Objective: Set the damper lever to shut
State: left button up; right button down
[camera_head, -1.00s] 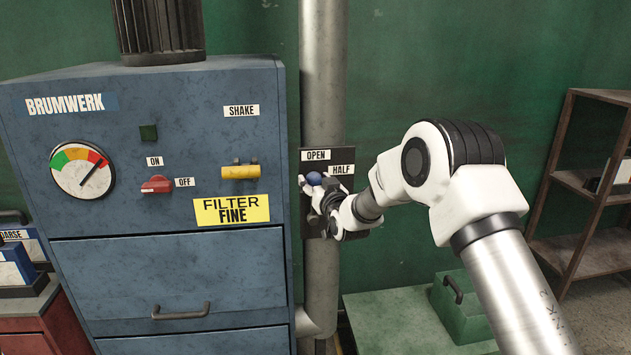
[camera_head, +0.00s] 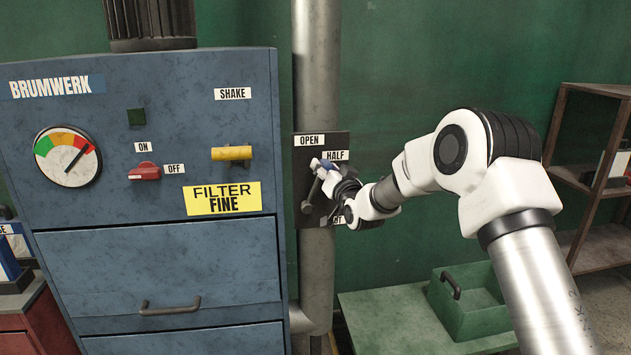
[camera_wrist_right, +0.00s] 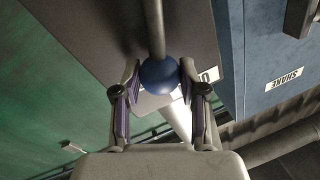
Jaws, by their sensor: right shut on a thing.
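The damper lever (camera_head: 314,188) is on a dark plate (camera_head: 304,170) fixed to the grey pipe. It tilts up and to the right, its blue knob (camera_head: 328,165) just below the HALF label (camera_head: 335,155). The OPEN label (camera_head: 310,140) is above; a lower label (camera_head: 336,220) is partly hidden by my right arm. My right gripper (camera_head: 324,167) is shut on the blue knob. In the right wrist view the knob (camera_wrist_right: 158,76) is between both fingertips, with the lever's rod (camera_wrist_right: 154,28) running upward from it. My left gripper is not in view.
The blue BRUMWERK cabinet (camera_head: 160,262) stands left of the pipe (camera_head: 317,60), with a gauge, a red switch and a yellow handle. A green box (camera_head: 470,305) lies on a green surface at lower right. A brown shelf (camera_head: 590,90) stands at far right.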

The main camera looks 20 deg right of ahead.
jog(key=s+d+f+m+h+b, duration=0.1)
jog(key=d+f+m+h+b, duration=0.1)
jog(key=d+f+m+b, duration=0.2)
jog(key=s+d+f+m+h+b, duration=0.1)
jog(key=d+f+m+b, duration=0.2)
jog(key=f+m+b, duration=0.5)
jog(key=shift+d+f+m+t+h+b, duration=0.2)
jog(key=shift+d+m+t+h+b, duration=0.2)
jog(key=shift+m+b, duration=2.5)
jog(key=shift+n+b, duration=0.7)
jog(key=c, duration=0.6)
grip_release()
jog(key=shift+s, duration=0.1)
jog(key=v, duration=1.2)
